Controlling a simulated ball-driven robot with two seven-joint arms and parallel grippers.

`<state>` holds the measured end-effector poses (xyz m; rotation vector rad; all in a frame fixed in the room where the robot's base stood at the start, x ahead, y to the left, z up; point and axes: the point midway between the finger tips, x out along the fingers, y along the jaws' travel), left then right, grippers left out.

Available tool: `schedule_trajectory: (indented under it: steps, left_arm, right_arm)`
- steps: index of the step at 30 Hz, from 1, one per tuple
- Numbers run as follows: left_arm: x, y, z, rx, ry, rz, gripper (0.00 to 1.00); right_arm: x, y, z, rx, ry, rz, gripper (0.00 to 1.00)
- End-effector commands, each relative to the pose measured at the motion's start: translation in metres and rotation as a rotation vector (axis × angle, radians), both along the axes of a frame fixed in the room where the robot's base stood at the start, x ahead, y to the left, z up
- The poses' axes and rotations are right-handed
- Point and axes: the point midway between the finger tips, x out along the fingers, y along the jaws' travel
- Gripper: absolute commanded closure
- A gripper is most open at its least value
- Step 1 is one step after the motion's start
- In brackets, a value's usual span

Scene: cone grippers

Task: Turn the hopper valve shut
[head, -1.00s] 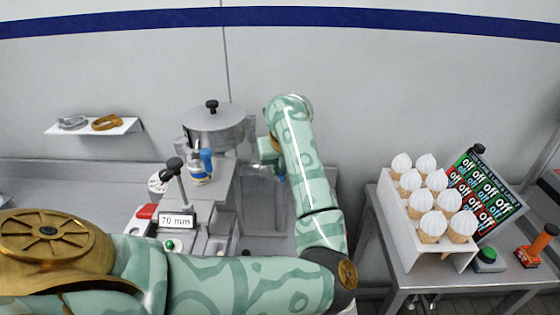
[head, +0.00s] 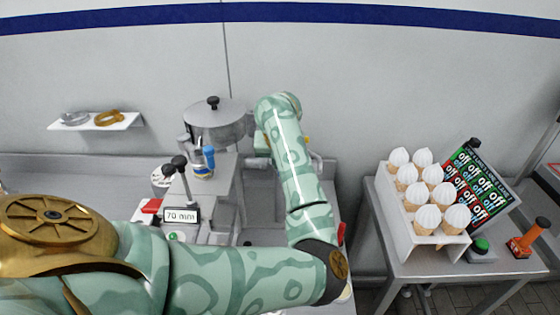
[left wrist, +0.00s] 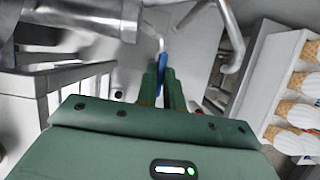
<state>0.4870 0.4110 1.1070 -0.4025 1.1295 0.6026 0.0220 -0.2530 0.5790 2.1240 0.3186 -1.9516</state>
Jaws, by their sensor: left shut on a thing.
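The steel hopper (head: 205,127) with a black-knobbed lid stands against the wall, left of my left forearm. My left gripper (left wrist: 160,88) is shut on a blue handle (left wrist: 163,60), which I take to be the valve's, at the end of a bent metal rod. Its fingers stand on both sides of the handle. In the head view my left arm hides the fingertips and this handle. Another blue-topped part (head: 208,157) is on the machine below the hopper. My right gripper is not in view.
A white rack of cones (head: 395,205) stands on the right table, beside an "off" board (head: 480,190), a green button (head: 481,245) and an orange-handled tool (head: 527,240). A "70 mm" sign (head: 181,215) is on the machine.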

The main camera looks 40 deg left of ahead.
Motion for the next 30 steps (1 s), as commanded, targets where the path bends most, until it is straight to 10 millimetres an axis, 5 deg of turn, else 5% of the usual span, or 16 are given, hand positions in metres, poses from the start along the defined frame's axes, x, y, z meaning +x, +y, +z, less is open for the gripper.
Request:
schedule_trajectory:
  steps: [1, 4, 16, 30]
  left_arm:
    - [0.000, 0.000, 0.000, 0.001, -0.002, -0.002, 1.00]
    - [0.000, 0.000, 0.000, 0.001, -0.001, -0.002, 0.69]
    - [-0.002, -0.002, 0.010, 0.001, -0.002, 0.000, 0.69]
    - [-0.036, -0.030, 0.120, 0.001, -0.003, 0.001, 0.69]
  right_arm:
    - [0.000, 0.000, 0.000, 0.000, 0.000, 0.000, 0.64]
    - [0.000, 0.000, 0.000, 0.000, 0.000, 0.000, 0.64]
    - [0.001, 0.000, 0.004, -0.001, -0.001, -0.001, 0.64]
    - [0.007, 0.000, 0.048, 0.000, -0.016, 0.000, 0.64]
